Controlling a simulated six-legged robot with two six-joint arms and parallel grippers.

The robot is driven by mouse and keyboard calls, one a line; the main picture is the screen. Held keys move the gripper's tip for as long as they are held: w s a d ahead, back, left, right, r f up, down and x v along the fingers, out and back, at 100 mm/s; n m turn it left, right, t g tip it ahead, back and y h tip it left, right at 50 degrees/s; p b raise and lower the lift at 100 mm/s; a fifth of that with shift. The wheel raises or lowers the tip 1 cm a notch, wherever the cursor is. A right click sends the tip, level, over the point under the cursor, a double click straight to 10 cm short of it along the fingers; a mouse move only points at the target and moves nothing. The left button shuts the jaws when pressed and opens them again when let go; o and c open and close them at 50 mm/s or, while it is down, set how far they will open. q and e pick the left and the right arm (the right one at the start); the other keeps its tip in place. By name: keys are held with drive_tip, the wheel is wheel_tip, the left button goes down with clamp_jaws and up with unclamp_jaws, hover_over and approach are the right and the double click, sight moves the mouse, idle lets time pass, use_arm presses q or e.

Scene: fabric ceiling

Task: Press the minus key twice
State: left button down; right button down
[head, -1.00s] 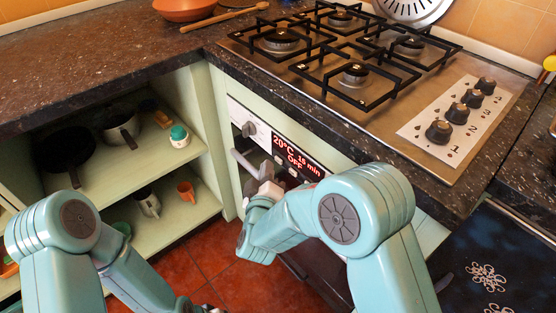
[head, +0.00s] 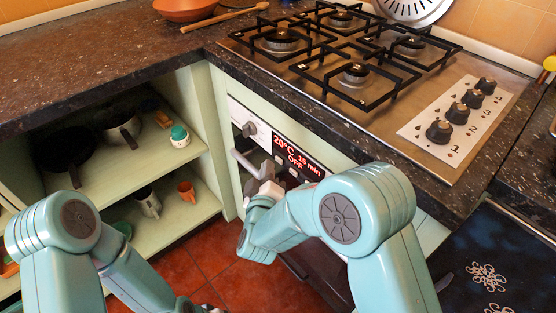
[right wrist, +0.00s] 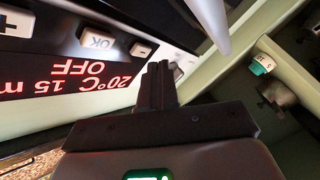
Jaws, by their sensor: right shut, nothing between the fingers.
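The oven's red display (head: 300,156) reads 20°C, 15 min, OFF. It shows upside down in the right wrist view (right wrist: 75,78). The minus key (right wrist: 141,49) is a small pale key beside the OK key (right wrist: 97,40); the plus key (right wrist: 15,22) is at the far left. My right gripper (right wrist: 158,68) is shut and empty. Its tips appear just below and right of the minus key; I cannot tell whether they touch the panel. In the head view my right gripper (head: 266,188) is at the oven front, below the display. My left gripper is largely hidden at the bottom edge.
The oven handle (head: 243,164) juts out close to my right gripper. The stove (head: 400,75) and countertop overhang above. Open shelves (head: 165,222) with pots and cups stand at left.

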drive_tip(key=shift+d, duration=0.1)
drive_tip(key=shift+w+d, duration=0.25)
drive_tip(key=shift+w+d, duration=0.3)
drive_tip(key=shift+d, duration=0.1)
idle(1.2)
drive_tip(key=shift+s+a, duration=0.55)
drive_tip(key=shift+a, duration=0.15)
drive_tip(key=s+a, duration=0.1)
drive_tip(key=a, duration=0.1)
drive_tip(key=s+a, duration=0.2)
idle(0.4)
idle(0.7)
